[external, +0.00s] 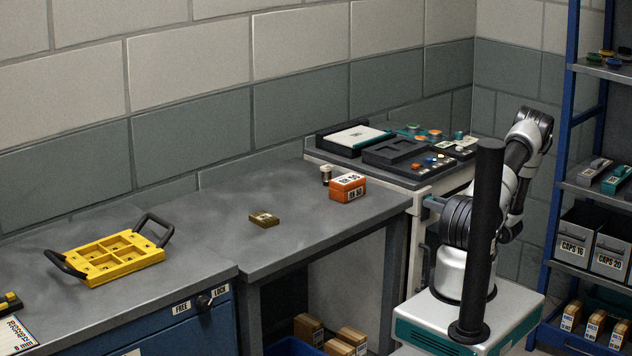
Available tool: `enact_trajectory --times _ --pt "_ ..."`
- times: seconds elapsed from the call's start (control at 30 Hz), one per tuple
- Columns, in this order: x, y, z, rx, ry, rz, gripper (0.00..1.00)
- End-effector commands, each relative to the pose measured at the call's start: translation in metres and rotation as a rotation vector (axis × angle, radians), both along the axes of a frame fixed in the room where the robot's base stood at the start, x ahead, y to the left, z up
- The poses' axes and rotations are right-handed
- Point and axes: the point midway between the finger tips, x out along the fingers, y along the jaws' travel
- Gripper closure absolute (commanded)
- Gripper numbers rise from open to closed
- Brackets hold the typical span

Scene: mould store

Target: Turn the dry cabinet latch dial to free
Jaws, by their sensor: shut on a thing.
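The latch dial (203,302) is a small dark knob on the front of the blue dry cabinet (190,333), at the lower left. A FREE label (181,308) is on its left and a LOCK label (220,291) on its right. The dial's pointer is too small to read with certainty. My arm is folded up at the right, well away from the dial, with nothing of mine touching it. My gripper cannot be made out; it seems hidden behind my arm and black column.
A yellow tray with black handles (110,258) lies on the worktop above the cabinet. A brown block (264,219), an orange box (347,187) and a small metal cylinder (326,175) stand farther right. A blue shelf rack (558,190) is close to my right side.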

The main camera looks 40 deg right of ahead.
Motion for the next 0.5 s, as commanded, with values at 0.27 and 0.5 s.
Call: enact_trajectory --times 0.27,0.5 --pt "-0.0003 -0.0007 0.0027 0.189 0.0 -0.001 0.98" --pt "-0.0001 -0.0014 0.0027 0.415 -0.001 -0.001 0.98"
